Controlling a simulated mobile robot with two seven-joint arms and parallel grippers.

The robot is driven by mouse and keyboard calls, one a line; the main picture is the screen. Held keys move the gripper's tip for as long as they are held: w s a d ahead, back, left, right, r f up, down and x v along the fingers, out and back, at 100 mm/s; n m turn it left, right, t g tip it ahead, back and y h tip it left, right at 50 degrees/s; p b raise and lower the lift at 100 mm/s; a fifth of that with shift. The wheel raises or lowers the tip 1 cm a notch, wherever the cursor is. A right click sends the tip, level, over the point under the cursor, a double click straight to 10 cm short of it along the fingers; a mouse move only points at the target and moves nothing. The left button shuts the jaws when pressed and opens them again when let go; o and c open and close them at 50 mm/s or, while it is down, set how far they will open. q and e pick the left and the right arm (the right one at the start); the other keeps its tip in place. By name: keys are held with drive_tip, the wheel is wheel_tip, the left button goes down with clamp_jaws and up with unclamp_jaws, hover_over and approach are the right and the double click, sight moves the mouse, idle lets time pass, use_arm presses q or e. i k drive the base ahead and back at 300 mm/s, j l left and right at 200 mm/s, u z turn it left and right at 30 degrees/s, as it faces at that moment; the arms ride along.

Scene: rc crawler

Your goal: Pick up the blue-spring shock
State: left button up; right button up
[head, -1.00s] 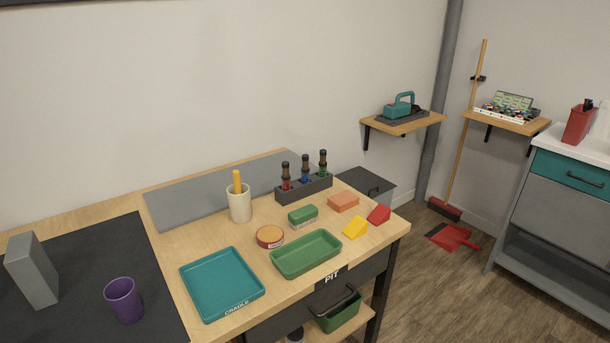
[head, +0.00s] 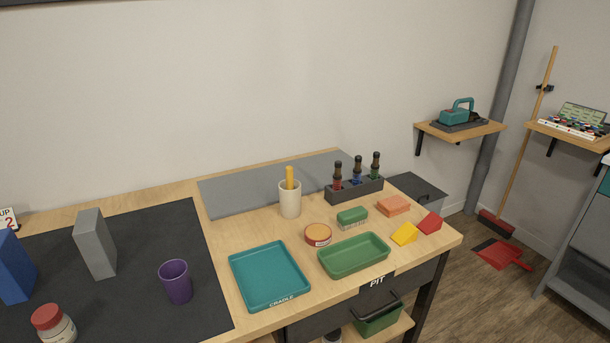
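The blue-spring shock (head: 356,171) stands upright in the middle slot of a dark rack (head: 345,194) at the back right of the wooden bench. A red-spring shock (head: 338,176) stands to its left and a green-spring shock (head: 375,166) to its right in the same rack. The lower ends of the shocks are hidden in the rack. Neither of my grippers shows in the head view.
In front of the rack are a green brush (head: 352,217), an orange block (head: 393,205), a round tin (head: 318,234), a green tray (head: 330,264) and a teal tray (head: 238,282). A cream cup (head: 290,199) stands left of the rack. A purple cup (head: 176,281) stands on the dark mat.

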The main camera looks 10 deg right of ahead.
sight(357, 172)
drive_tip(key=l+u, duration=0.15)
drive_tip(key=u, duration=0.3)
drive_tip(key=l+u, duration=0.15)
drive_tip(key=u, duration=0.3)
drive_tip(key=l+u, duration=0.15)
drive_tip(key=u, duration=0.25)
drive_tip(key=l+u, duration=0.4)
drive_tip(key=k+l+u, duration=0.15)
drive_tip(key=l+u, duration=0.25)
drive_tip(key=k+l+u, duration=0.25)
drive_tip(key=l, duration=0.15)
drive_tip(key=k+l+u, duration=0.35)
drive_tip(key=k+l, duration=0.2)
drive_tip(key=k+l+u, duration=0.1)
drive_tip(key=k+l, duration=0.25)
drive_tip(key=l, duration=0.15)
